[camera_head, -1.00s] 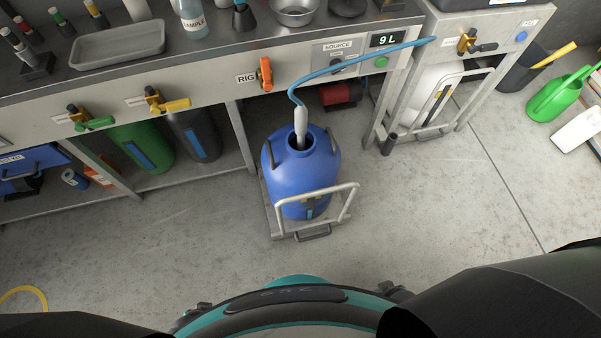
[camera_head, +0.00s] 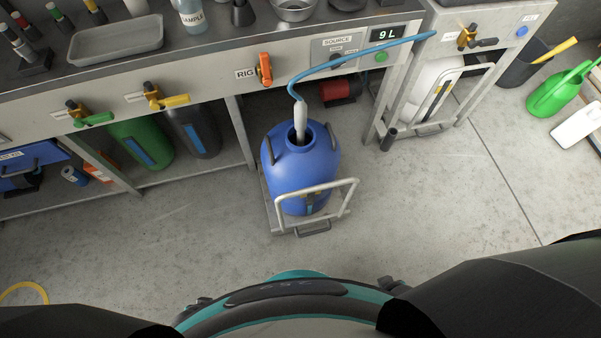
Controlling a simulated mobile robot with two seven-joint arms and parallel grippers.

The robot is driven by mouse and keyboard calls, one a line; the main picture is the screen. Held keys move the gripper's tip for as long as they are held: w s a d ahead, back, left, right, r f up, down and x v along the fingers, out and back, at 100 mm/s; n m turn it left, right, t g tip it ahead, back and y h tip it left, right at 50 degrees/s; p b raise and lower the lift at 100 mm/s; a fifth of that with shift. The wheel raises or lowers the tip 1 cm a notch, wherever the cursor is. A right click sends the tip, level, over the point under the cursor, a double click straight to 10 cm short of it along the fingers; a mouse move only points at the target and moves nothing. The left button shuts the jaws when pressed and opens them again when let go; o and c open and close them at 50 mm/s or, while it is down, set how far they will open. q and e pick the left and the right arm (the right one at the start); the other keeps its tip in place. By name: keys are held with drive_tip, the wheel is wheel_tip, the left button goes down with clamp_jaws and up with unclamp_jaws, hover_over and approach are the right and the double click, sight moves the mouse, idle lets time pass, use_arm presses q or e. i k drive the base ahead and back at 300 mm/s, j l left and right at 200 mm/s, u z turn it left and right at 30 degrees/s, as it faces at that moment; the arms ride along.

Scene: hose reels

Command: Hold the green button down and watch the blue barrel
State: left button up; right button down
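The green button (camera_head: 381,57) is on the bench's front panel, below a small display (camera_head: 388,36) that reads 9 L. Nothing touches the button. The blue barrel (camera_head: 300,170) stands upright on a wheeled trolley (camera_head: 277,217) in front of the bench. A white nozzle (camera_head: 301,119) on a blue hose (camera_head: 340,64) hangs into its open mouth. The level inside is too dark to tell. Parts of my arms show at the lower left and lower right edges. Neither gripper is in view.
A green watering can (camera_head: 556,93) stands at the right. The floor around the trolley is clear.

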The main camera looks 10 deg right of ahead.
sight(381, 56)
drive_tip(key=l+u, duration=0.15)
drive_tip(key=u, duration=0.5)
drive_tip(key=l+u, duration=0.2)
drive_tip(key=l, duration=0.35)
drive_tip(key=k+l+u, duration=0.15)
drive_tip(key=l, duration=0.35)
drive_tip(key=l+u, duration=0.2)
drive_tip(key=l, duration=0.35)
drive_tip(key=k+l+u, duration=0.2)
drive_tip(key=l, duration=0.3)
drive_tip(key=k+l, duration=0.1)
drive_tip(key=l, duration=0.6)
drive_tip(key=k, duration=0.05)
